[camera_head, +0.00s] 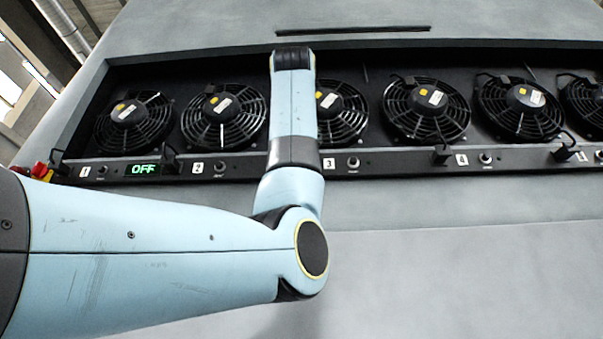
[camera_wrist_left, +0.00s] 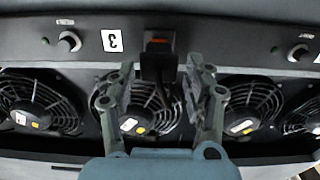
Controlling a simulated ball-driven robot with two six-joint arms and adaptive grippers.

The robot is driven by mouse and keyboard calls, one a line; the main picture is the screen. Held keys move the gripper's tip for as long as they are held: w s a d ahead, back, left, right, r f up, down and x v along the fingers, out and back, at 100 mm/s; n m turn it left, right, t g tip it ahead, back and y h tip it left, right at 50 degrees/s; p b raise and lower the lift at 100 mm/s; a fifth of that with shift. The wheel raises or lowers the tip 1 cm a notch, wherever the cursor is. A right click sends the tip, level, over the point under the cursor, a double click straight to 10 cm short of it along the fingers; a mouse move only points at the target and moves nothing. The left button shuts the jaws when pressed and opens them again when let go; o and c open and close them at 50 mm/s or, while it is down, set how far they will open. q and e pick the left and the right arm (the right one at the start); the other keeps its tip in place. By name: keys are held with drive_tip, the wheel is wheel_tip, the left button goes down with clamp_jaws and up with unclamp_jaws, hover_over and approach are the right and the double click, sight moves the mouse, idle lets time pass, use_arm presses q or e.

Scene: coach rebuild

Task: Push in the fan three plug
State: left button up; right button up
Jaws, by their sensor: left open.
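The fan three plug (camera_wrist_left: 157,66) is black. In the left wrist view it sits at a socket with an orange-red patch (camera_wrist_left: 158,41), beside the white label 3 (camera_wrist_left: 112,40). I cannot tell how deep the plug sits. My left gripper (camera_wrist_left: 160,88) is open, with one finger on each side of the plug and gaps visible between. Fan three (camera_wrist_left: 140,112) shows behind the fingers. In the head view my left arm covers the plug, the gripper and part of fan three (camera_head: 340,114); label 3 (camera_head: 329,163) shows just right of the arm. My right gripper is not in view.
Several black fans stand in a recessed row above the panel strip (camera_head: 390,162). Neighbouring plugs are at label 2 (camera_head: 170,160) and label 4 (camera_head: 441,156). Knobs (camera_wrist_left: 69,42) stick out of the strip. A green OFF display (camera_head: 143,169) is at left.

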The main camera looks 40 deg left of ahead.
use_arm(q)
drive_tip(key=shift+p+x, duration=0.3)
drive_tip(key=shift+x, duration=0.6)
drive_tip(key=shift+w, duration=0.25)
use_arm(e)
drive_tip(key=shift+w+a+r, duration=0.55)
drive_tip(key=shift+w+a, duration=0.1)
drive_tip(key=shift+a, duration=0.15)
use_arm(q)
drive_tip(key=shift+s, duration=0.1)
drive_tip(key=shift+c, duration=1.2)
clamp_jaws()
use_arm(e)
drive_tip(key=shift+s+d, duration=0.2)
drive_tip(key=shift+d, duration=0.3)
